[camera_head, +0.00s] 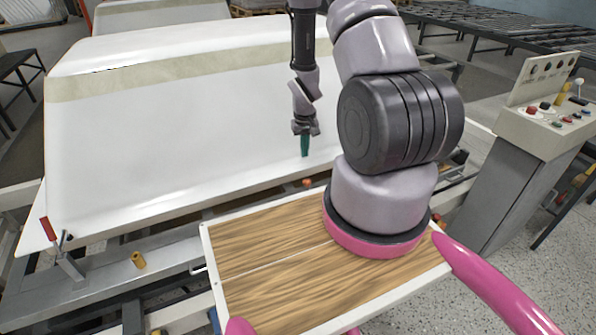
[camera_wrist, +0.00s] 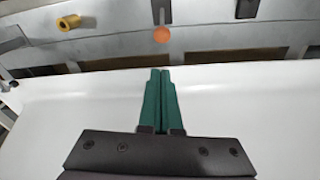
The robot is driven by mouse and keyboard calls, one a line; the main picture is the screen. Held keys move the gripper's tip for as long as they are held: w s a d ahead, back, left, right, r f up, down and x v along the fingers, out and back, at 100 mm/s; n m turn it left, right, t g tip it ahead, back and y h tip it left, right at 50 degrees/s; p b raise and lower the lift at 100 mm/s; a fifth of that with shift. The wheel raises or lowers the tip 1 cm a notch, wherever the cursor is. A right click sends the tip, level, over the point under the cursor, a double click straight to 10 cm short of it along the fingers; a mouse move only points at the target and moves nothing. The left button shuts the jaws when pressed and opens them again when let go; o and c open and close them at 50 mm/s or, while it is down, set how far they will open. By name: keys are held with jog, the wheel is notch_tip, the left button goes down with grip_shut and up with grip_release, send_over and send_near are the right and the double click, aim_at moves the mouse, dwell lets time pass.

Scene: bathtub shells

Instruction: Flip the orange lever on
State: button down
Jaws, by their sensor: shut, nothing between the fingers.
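The orange lever knob (camera_wrist: 161,35) shows at the top centre of the wrist view, on a grey metal rail beyond the edge of the white shell. It also shows in the head view as a small orange ball (camera_head: 307,183), just below the shell's front edge. My gripper (camera_head: 305,154) has green fingers, pointing down in front of the white shell. In the wrist view the fingers of my gripper (camera_wrist: 160,72) are together and empty. Their tips point towards the knob with a gap between. Most of the lever's stem is hidden in the head view.
The white bathtub shell (camera_head: 180,120) fills the left and middle. A yellow cylinder (camera_head: 138,260) and a red-handled clamp (camera_head: 48,229) are on the rail at left. A control panel (camera_head: 555,115) stands right. A wood-topped board (camera_head: 270,250) lies in front.

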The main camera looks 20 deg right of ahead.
aim_at(308, 189)
jog(key=shift+a+f, duration=0.1)
jog(key=shift+f, duration=0.6)
notch_tip(308, 189, down, 10)
jog(key=shift+w+d, duration=0.35)
jog(key=shift+w, duration=0.1)
